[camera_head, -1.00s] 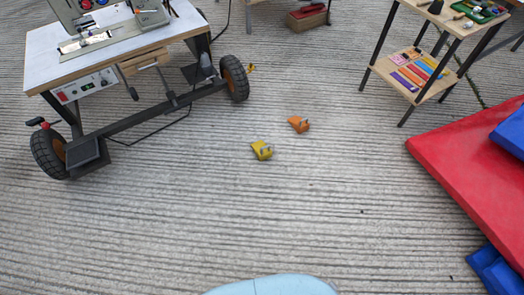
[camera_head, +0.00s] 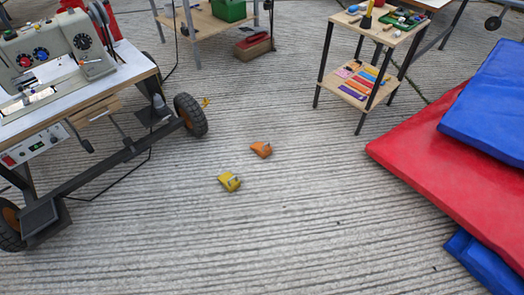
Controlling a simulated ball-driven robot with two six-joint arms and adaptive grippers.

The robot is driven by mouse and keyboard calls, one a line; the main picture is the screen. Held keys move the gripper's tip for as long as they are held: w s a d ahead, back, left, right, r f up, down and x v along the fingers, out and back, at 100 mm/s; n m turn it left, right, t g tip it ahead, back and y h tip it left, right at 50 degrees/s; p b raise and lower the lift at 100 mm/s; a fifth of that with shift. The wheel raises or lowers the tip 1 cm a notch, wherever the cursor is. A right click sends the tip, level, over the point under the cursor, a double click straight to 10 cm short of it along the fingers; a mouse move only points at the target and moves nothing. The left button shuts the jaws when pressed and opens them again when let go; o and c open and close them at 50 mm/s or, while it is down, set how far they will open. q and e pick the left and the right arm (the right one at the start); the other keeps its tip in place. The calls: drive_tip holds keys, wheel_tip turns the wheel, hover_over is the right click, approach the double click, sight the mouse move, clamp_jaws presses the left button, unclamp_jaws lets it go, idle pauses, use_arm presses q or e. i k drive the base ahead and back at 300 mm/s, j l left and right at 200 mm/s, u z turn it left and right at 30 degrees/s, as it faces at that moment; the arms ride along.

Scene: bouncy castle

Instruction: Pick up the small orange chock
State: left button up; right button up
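The small orange chock (camera_head: 261,149) lies on the grey ridged concrete floor near the middle of the head view. A yellow chock (camera_head: 229,182) lies on the floor just in front of it and to its left, apart from it. Neither of my grippers shows in this view.
A wheeled sewing machine table (camera_head: 125,88) stands at the left, its black wheel (camera_head: 190,115) nearest the chocks. A two-level wooden stand (camera_head: 356,86) is at the upper right. Red (camera_head: 440,170) and blue (camera_head: 490,105) mats lie at the right. The floor in front is clear.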

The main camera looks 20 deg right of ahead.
sight(263, 150)
drive_tip(key=i+j+z, duration=0.2)
drive_tip(key=i, duration=0.45)
drive_tip(key=i+j+z, duration=0.2)
drive_tip(key=i+j, duration=0.3)
drive_tip(key=i, duration=0.15)
drive_tip(key=i+j+z, duration=0.2)
drive_tip(key=i+j, duration=0.3)
drive_tip(key=i, duration=0.1)
